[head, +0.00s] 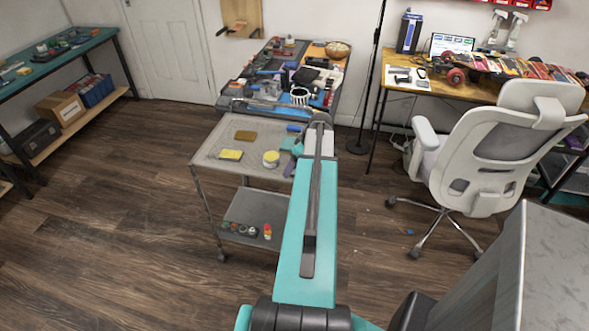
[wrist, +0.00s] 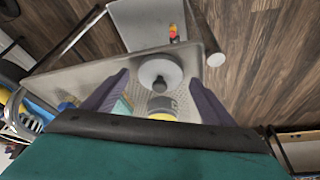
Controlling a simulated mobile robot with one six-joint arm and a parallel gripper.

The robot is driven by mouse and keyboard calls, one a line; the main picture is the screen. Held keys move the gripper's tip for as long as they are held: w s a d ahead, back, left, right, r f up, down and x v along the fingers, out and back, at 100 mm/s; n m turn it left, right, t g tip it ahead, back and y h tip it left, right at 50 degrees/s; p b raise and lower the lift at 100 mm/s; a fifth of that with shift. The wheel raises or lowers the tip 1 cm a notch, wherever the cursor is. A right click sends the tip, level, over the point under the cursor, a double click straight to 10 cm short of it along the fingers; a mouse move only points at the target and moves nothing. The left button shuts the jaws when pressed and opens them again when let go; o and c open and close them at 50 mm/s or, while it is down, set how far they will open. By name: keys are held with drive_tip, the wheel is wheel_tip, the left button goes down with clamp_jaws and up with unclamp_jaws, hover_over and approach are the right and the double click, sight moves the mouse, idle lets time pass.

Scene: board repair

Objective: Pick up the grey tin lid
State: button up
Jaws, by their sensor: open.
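A round grey disc with a small dark knob (wrist: 160,72), which looks like the tin lid, shows between my fingers in the wrist view. A tin with a yellow band (wrist: 162,112) is just below it in that picture. I cannot tell whether the disc touches the tin. My gripper (wrist: 157,77) is open, one finger on each side of the disc, and holds nothing. In the head view the tin (head: 271,159) stands on the grey cart top (head: 212,150), and my gripper (head: 293,160) is at its right, partly hidden by my arm. I cannot make out the lid there.
A yellow sponge (head: 230,155) and a brown block (head: 245,135) lie on the cart's left part. The lower shelf (head: 258,208) holds several small items. A cluttered workbench (head: 335,90) stands behind the cart. A white office chair (head: 490,150) stands at the right.

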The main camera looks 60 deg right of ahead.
drive_tip(key=c, duration=1.1)
drive_tip(key=shift+r, duration=0.1)
drive_tip(key=shift+r+b, duration=0.75)
drive_tip(key=shift+r, duration=0.95)
drive_tip(key=s+a+r+b, duration=0.1)
drive_tip(key=s+a+b, duration=0.2)
drive_tip(key=s, duration=1.2)
drive_tip(key=a, duration=0.3)
drive_tip(key=shift+r, duration=0.2)
drive_tip(key=shift+w, duration=0.1)
